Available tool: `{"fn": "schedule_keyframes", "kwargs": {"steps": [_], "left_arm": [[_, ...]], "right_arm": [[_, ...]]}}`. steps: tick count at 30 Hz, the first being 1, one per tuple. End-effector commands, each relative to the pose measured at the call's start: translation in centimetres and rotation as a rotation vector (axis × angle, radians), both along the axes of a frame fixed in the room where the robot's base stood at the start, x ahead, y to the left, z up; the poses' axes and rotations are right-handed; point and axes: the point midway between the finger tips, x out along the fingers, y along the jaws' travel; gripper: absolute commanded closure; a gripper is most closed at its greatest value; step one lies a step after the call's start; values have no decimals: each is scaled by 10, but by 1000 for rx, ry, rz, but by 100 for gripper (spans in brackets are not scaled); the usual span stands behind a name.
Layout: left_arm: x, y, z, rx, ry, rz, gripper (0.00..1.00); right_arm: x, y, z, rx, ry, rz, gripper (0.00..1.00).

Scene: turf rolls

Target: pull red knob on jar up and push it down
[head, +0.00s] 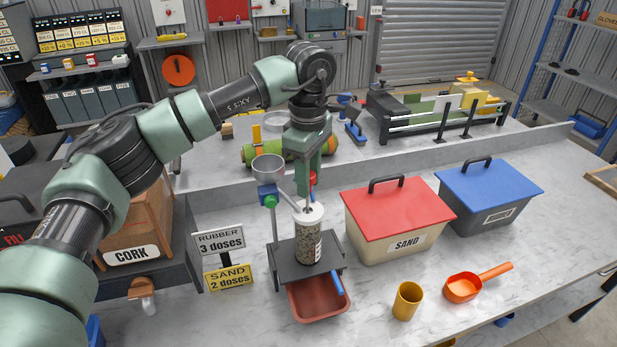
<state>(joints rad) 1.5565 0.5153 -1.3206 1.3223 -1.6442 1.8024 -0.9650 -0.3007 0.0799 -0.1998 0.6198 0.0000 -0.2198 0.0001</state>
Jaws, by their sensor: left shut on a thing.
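The jar (309,240) is a clear cylinder with a white top and speckled dark contents. It stands upright on a dark stand (283,268) on the workbench. The red knob (312,179) is above the jar's white top, at my left gripper's fingertips. My left gripper (311,180) points down over the jar and is shut on the red knob, whose upper part the fingers partly hide. My right gripper is not in view.
A funnel (268,168) stands close left of the jar. A red tray (318,300) lies below the stand. The red-lidded sand bin (398,220) and blue-lidded bin (488,196) are to the right.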

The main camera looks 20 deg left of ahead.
Motion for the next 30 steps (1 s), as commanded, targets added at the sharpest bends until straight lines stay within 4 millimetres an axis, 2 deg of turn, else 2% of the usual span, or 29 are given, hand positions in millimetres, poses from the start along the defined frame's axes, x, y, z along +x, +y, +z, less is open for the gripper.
{"fn": "schedule_keyframes", "kwargs": {"steps": [1,6,16,17,18,19,30], "left_arm": [[0,0,-16,0,-1,0,100],[0,0,-43,0,-2,0,100],[0,0,-45,1,2,0,100],[-1,0,-45,2,3,0,65],[-1,0,-46,2,4,-1,53],[-1,0,-46,2,4,-1,48],[0,-1,-39,0,-1,0,48]], "right_arm": [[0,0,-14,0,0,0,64],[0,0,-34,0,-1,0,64],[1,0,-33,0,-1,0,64],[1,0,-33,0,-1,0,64],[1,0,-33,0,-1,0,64],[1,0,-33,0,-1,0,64],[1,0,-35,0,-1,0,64]]}}
